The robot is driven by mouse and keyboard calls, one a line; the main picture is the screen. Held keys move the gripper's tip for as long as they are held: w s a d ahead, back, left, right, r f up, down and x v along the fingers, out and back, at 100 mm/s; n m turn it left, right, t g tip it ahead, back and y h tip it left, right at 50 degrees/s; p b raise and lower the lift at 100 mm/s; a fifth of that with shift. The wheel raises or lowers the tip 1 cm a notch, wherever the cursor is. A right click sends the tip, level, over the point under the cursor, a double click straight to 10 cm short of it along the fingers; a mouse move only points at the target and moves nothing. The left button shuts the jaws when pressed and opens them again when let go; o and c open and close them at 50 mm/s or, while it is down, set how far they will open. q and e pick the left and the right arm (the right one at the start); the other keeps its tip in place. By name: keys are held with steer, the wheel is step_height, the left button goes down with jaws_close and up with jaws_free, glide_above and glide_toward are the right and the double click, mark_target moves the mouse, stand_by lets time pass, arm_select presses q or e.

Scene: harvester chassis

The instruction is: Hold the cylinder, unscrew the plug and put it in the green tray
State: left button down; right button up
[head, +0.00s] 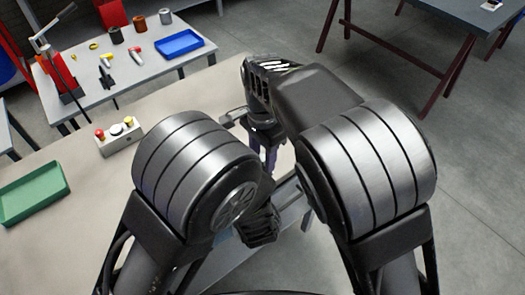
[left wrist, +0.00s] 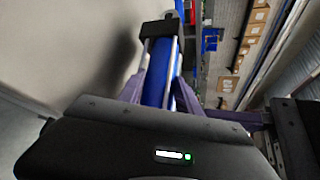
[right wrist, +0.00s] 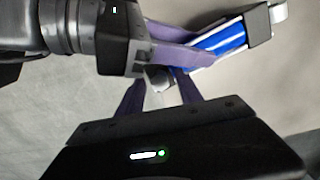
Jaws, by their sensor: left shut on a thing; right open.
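A blue cylinder (left wrist: 163,72) with silver rods and a dark end block sits between the purple fingers of my left gripper (left wrist: 158,88), which is shut on it. It also shows in the right wrist view (right wrist: 228,38), slanting up to the right from my left gripper's finger. My right gripper (right wrist: 157,88) is open, its fingers spread just below the left gripper. A small grey rounded part (right wrist: 160,77), perhaps the plug, shows between or just beyond those fingers; I cannot tell whether they touch it. The green tray (head: 32,193) lies on the table at the left in the head view and looks empty.
A control box (head: 119,137) with coloured buttons stands on the beige table (head: 85,150) near the tray. A back table holds a blue tray (head: 180,44), small parts and a lever press (head: 62,75). My arms hide much of the middle. Open floor lies at the right.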

steer(key=shift+c, duration=0.4)
jaws_close()
steer(key=n, duration=0.6)
steer(key=shift+w+r, duration=0.1)
steer(key=n, duration=0.9)
steer(key=shift+r, duration=0.25)
